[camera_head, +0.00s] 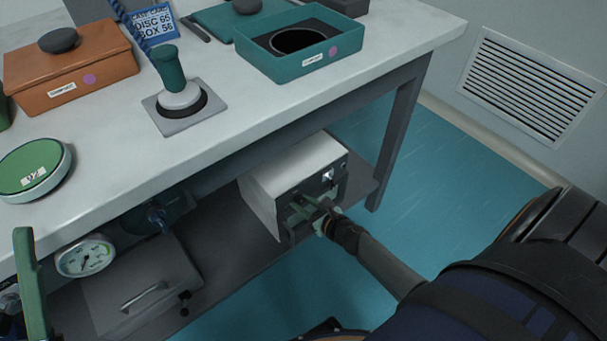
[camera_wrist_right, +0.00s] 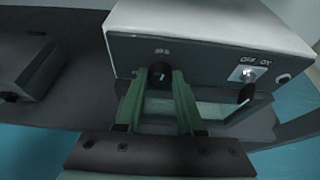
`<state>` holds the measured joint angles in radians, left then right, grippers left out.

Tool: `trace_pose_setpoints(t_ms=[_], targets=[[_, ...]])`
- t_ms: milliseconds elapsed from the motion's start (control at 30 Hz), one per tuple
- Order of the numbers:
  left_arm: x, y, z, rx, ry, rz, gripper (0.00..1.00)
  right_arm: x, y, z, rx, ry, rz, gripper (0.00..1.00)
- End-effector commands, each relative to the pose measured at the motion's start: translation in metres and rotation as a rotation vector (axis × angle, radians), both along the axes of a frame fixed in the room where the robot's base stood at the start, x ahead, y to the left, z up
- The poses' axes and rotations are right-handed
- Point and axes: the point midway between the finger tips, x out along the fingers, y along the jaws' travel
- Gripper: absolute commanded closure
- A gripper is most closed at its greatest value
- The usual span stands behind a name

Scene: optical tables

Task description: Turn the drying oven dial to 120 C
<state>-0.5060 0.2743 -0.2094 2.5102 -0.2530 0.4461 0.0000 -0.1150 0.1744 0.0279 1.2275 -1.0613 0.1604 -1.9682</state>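The drying oven (camera_head: 296,172) is a pale box with a grey front, on the shelf under the bench. In the right wrist view its top (camera_wrist_right: 215,22) and front show. Its dial (camera_wrist_right: 161,75) is a small black knob with a pale mark, under a tiny label too small to read. My right gripper (camera_head: 316,206) is at the oven front. In the right wrist view its two green fingers (camera_wrist_right: 160,88) stand on either side of the dial and appear closed on it. A green finger-like piece, apparently my left gripper (camera_head: 30,285), shows at the lower left edge; its opening is hidden.
An OFF/ON switch (camera_wrist_right: 247,74) sits right of the dial. A bench leg (camera_head: 397,140) stands right of the oven. A round gauge (camera_head: 86,257) and a handled box (camera_head: 140,290) are to the left. The blue floor (camera_head: 450,160) is clear.

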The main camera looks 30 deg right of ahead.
Motion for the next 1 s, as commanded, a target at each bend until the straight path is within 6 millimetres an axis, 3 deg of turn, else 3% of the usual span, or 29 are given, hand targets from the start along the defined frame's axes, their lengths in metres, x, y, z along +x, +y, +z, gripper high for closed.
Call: trace_pose_setpoints(t_ms=[33,300,733,1000], targets=[[0.0000,0.0000,0.0000,0.000,0.000,0.000,0.50,0.0000,0.0000,0.0000,0.000,0.000,0.000,0.70],[0.0002,0.0000,-0.0001,0.000,0.001,0.000,0.50,0.0001,0.0001,0.0001,-0.001,0.000,0.001,1.00],[0.0004,0.0002,-0.0009,0.000,0.002,0.001,0.50,0.0003,-0.0006,0.0002,0.025,0.001,0.003,1.00],[0.0006,0.0003,-0.0039,-0.002,0.004,0.000,0.50,0.0005,-0.0019,-0.0004,0.165,0.013,0.004,1.00]])
